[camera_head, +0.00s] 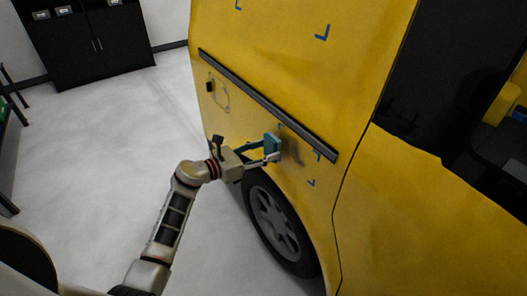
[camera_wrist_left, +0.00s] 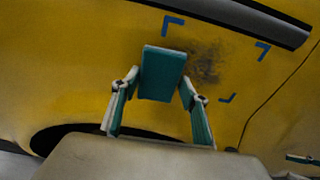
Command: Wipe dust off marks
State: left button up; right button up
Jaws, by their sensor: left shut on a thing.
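My left gripper (camera_head: 267,151) is shut on a teal block-shaped wiper (camera_head: 271,147) at the side of the yellow van (camera_head: 300,60). In the left wrist view the teal wiper (camera_wrist_left: 162,74) sits between the fingers of the left gripper (camera_wrist_left: 160,92). A dark dust smudge (camera_wrist_left: 207,62) lies on the yellow panel just right of the wiper, framed by blue corner marks (camera_wrist_left: 262,50). Part of the smudge (camera_head: 293,150) shows in the head view too. I cannot tell whether the wiper touches the panel. My right gripper is not in view.
A black trim strip (camera_head: 265,105) runs along the van above the smudge. A wheel (camera_head: 275,222) is below the gripper. More blue corner marks (camera_head: 322,33) are higher up. A black cabinet (camera_head: 90,45) stands at the back left. The grey floor (camera_head: 90,150) at left is clear.

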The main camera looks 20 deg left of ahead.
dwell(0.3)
pick_arm(q)
jog(key=shift+x, duration=0.9)
jog(key=shift+r, duration=0.15)
